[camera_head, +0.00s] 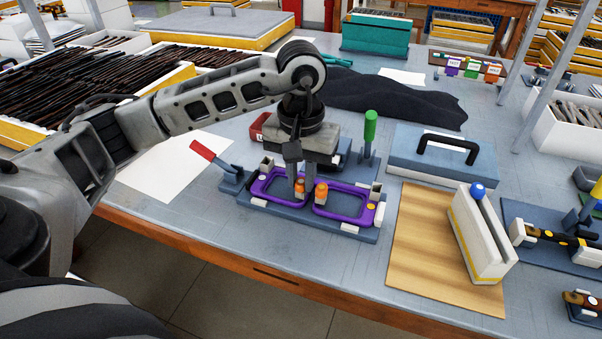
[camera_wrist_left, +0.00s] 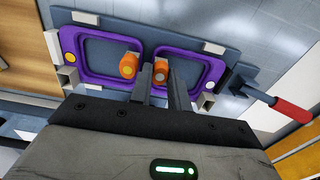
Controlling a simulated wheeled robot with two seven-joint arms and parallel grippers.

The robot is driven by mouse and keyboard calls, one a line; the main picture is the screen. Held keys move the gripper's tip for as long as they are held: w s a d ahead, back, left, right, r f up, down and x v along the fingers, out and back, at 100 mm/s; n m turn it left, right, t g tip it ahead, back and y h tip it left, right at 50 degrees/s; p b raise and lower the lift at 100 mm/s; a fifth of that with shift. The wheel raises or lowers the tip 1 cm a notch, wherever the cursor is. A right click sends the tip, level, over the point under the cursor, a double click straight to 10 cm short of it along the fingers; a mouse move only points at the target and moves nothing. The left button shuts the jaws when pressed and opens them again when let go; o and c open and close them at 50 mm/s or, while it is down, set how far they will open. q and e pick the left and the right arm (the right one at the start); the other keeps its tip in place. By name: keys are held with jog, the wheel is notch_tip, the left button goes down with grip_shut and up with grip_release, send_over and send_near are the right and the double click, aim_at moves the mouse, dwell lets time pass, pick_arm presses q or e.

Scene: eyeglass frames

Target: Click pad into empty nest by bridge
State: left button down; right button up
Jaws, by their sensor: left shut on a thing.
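The purple eyeglass frame (camera_head: 345,217) lies on a blue-grey fixture (camera_head: 330,229) near the table's front edge. My left gripper (camera_head: 300,196) points down at the frame's bridge. It is shut on an orange pad (camera_head: 299,188), which shows between its fingertips in the left wrist view (camera_wrist_left: 161,72). A second orange pad (camera_head: 321,193) sits by the bridge on the other rim; it also shows in the left wrist view (camera_wrist_left: 128,65). The fingers hide part of the bridge and the held pad's nest. I cannot tell whether the held pad is seated. My right gripper is not in view.
A red-handled lever (camera_head: 205,153) stands left of the fixture, and a green-handled post (camera_head: 370,127) behind it. A wooden board (camera_head: 408,235) with a white block (camera_head: 470,240) lies to the right. A blue case (camera_head: 415,163) is behind. White paper (camera_head: 172,165) lies left.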

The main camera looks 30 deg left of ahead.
pick_arm(q)
jog(key=c, duration=1.3)
grip_release()
jog(key=shift+o, duration=0.2)
jog(key=shift+r, duration=0.1)
jog(key=shift+r+p, duration=2.1)
jog(key=shift+r, duration=1.35)
